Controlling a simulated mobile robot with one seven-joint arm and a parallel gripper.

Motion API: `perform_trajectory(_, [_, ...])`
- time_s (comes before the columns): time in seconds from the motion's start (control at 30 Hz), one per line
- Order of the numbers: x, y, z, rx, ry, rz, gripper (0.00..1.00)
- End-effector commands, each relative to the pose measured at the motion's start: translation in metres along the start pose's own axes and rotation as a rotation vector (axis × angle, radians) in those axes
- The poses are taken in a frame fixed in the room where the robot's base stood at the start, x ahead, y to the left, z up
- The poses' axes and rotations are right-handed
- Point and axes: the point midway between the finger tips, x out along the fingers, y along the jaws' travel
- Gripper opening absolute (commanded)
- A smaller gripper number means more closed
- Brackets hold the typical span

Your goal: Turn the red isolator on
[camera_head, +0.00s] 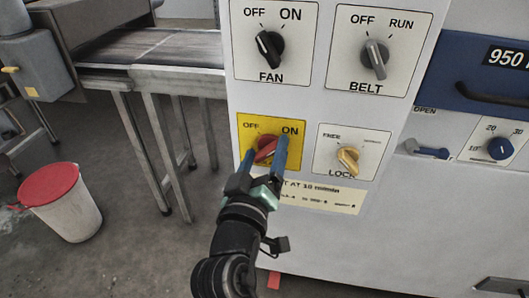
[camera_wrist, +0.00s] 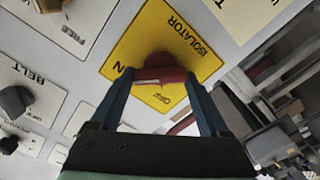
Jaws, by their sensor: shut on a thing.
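The red isolator knob (camera_head: 265,150) sits on a yellow plate (camera_head: 244,131) marked OFF and ON, at the lower left of the white panel. In the head view the knob looks slanted, its upper end toward the ON side; its exact pointing is partly covered by my fingers. My gripper (camera_head: 263,161) reaches up from below with its two blue fingers on either side of the knob, shut on it. In the wrist view the red knob (camera_wrist: 160,72) lies between the fingertips, on the yellow plate (camera_wrist: 150,35) with the word ISOLATOR.
The black FAN knob (camera_head: 269,46) and grey BELT knob (camera_head: 375,58) are above. The yellow LOCK knob (camera_head: 348,159) is close on the right. A blue lever (camera_head: 428,151) and blue dial (camera_head: 500,148) are farther right. A red-lidded bin (camera_head: 68,210) and conveyor (camera_head: 150,48) stand left.

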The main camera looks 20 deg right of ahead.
Motion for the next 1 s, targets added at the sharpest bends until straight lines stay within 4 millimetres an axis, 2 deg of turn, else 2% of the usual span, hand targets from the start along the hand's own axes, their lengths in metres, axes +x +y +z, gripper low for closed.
perform_trajectory(0.27, [0.0, 0.0, -0.001, -0.001, 0.002, 0.0, 0.23])
perform_trajectory(0.3, [0.0, 0.0, -0.001, -0.001, 0.002, 0.0, 0.83])
perform_trajectory(0.4, [0.0, 0.0, -0.001, -0.001, 0.002, 0.0, 1.0])
perform_trajectory(0.73, [-0.006, 0.0, -0.001, -0.001, 0.002, 0.0, 1.0])
perform_trajectory(0.87, [-0.024, -0.001, 0.0, -0.002, 0.002, -0.002, 1.0])
perform_trajectory(1.0, [-0.055, -0.001, 0.0, -0.003, 0.003, -0.003, 1.0])
